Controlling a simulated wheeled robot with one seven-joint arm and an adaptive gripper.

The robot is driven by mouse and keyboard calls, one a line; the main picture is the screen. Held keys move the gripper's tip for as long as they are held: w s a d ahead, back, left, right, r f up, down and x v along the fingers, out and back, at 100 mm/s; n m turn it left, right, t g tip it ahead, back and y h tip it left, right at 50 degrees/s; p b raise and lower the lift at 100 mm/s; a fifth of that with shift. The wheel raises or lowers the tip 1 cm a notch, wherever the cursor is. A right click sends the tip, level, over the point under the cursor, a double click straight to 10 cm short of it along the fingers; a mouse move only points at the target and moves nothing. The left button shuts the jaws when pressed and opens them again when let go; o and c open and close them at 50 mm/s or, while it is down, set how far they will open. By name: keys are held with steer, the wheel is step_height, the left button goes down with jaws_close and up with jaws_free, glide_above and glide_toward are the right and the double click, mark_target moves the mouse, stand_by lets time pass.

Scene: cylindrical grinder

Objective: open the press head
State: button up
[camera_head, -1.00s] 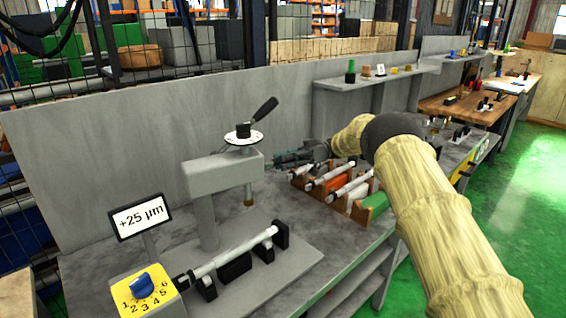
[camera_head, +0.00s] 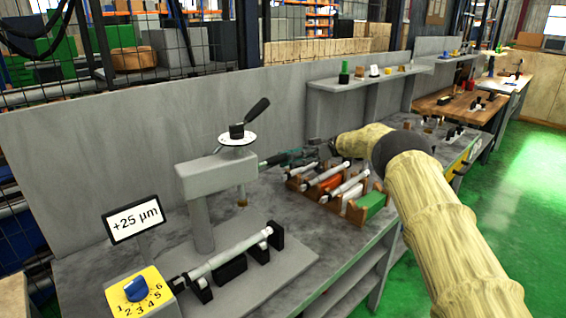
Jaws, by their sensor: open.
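The press is a grey stand with a block-shaped head (camera_head: 216,174) on a post, over a grey base plate (camera_head: 280,272). A white dial ring (camera_head: 237,139) and a black lever handle (camera_head: 257,111) sit on top of the head. The handle slants up to the right. A short brass-coloured plunger (camera_head: 242,199) hangs below the head, above a steel shaft (camera_head: 228,252) lying on black supports.
A wooden rack (camera_head: 305,187) with several shafts lies below my arm. A "+25 µm" display (camera_head: 134,220) and a yellow box with a blue knob (camera_head: 136,289) stand at front left. A grey back panel (camera_head: 120,150) runs behind the bench, with a shelf (camera_head: 365,80) at right.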

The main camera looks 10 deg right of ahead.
steer(key=shift+v, duration=1.65)
